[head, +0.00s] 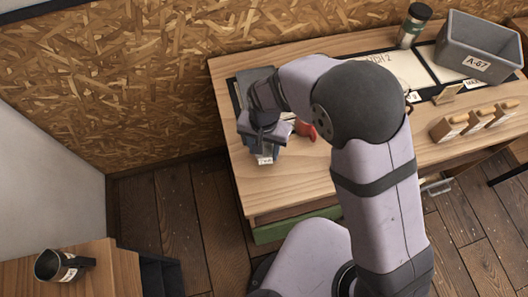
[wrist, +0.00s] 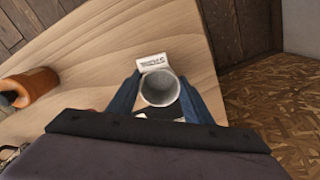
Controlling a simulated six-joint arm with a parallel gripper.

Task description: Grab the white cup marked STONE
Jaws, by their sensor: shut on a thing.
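A pale grey-white cup (wrist: 160,90) stands mouth up between the two blue fingers of my gripper (wrist: 161,95) in the wrist view. The fingers are shut on its sides and it looks empty. No STONE marking can be read on it. A small white card (wrist: 152,62) with dark print lies just beyond the cup; its print is too small to read. In the head view my gripper (head: 268,145) is over the left end of the wooden table (head: 235,75), and the cup is hidden behind it. The card (head: 265,160) shows below the gripper there.
A red-orange object (head: 307,131) lies right of my gripper. A dark mug (head: 58,265) stands on a separate surface at lower left.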

